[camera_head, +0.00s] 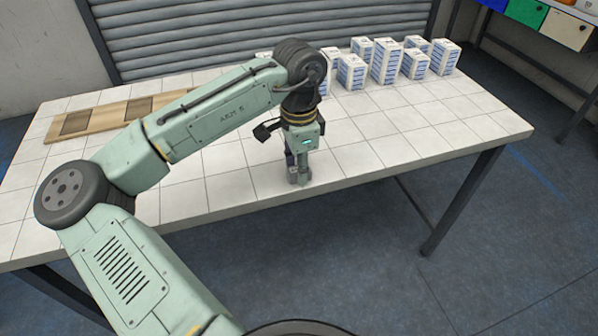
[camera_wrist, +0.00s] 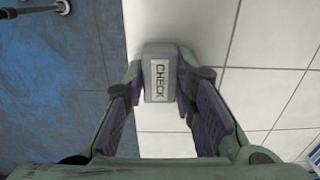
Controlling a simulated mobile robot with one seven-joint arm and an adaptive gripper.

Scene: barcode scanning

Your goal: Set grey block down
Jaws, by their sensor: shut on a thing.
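The grey block (camera_wrist: 159,55) has a white label reading CHECK on its face. It sits between the two fingers of my gripper (camera_wrist: 160,105) in the wrist view, near the table's front edge. In the head view my gripper (camera_head: 299,172) points down at the front of the white tiled table (camera_head: 225,188), with its tips close to the tabletop. The block is mostly hidden by the gripper there. I cannot tell whether the block touches the table.
Several white and blue boxes (camera_head: 384,62) stand at the back right of the table. A wooden board with dark square recesses (camera_head: 98,119) lies at the back left, partly behind my arm. The tiles at the right front (camera_head: 420,143) are clear. Blue floor (camera_wrist: 60,90) lies beyond the edge.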

